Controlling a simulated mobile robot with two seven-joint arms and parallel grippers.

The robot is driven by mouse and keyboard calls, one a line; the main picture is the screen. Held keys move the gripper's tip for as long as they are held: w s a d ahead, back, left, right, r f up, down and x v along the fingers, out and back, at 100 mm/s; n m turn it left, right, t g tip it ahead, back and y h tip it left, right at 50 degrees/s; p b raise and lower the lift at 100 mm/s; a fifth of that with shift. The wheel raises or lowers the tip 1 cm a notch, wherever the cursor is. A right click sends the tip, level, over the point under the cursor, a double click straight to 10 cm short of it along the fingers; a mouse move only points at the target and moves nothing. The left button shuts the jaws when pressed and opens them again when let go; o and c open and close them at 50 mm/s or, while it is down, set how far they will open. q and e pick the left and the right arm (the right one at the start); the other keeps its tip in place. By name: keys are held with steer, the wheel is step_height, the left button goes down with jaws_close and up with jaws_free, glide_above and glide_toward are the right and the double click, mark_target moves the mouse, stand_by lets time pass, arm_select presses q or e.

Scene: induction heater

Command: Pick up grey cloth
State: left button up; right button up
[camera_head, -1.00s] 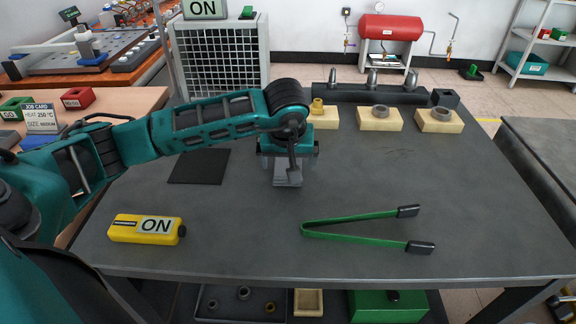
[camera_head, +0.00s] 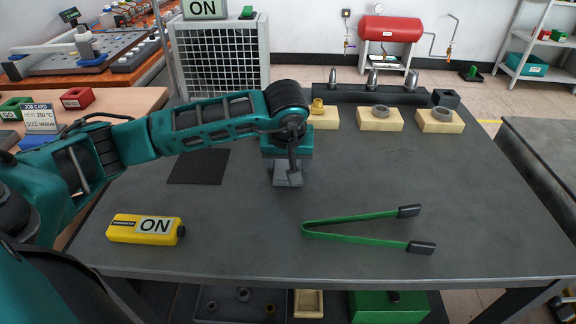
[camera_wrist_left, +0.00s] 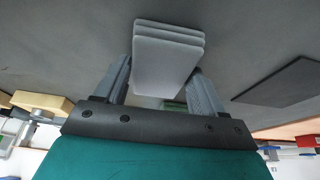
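The grey cloth (camera_head: 287,178) is a small folded stack of light grey layers on the dark table, left of centre. In the left wrist view the cloth (camera_wrist_left: 168,50) sits between the two fingers of my left gripper (camera_wrist_left: 165,82). My right gripper is not in view.
Green tongs (camera_head: 350,238) lie right of the cloth. A yellow ON device (camera_head: 125,229) lies at the front left. A dark flat pad (camera_head: 198,167) is left of the gripper. Wooden blocks with metal rings (camera_head: 380,122) stand at the back. The table's right side is clear.

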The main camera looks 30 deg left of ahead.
mark_target(288, 164)
arm_select(q)
steer(key=c, duration=0.6)
steer(key=shift+r, duration=0.1)
steer(key=shift+r+p, duration=0.2)
steer(key=shift+p, duration=0.2)
step_height(288, 164, up, 20)
steer(key=p, duration=0.1)
steer(key=o, duration=0.4)
steer(key=shift+c, duration=1.4)
steer(key=shift+f, duration=0.1)
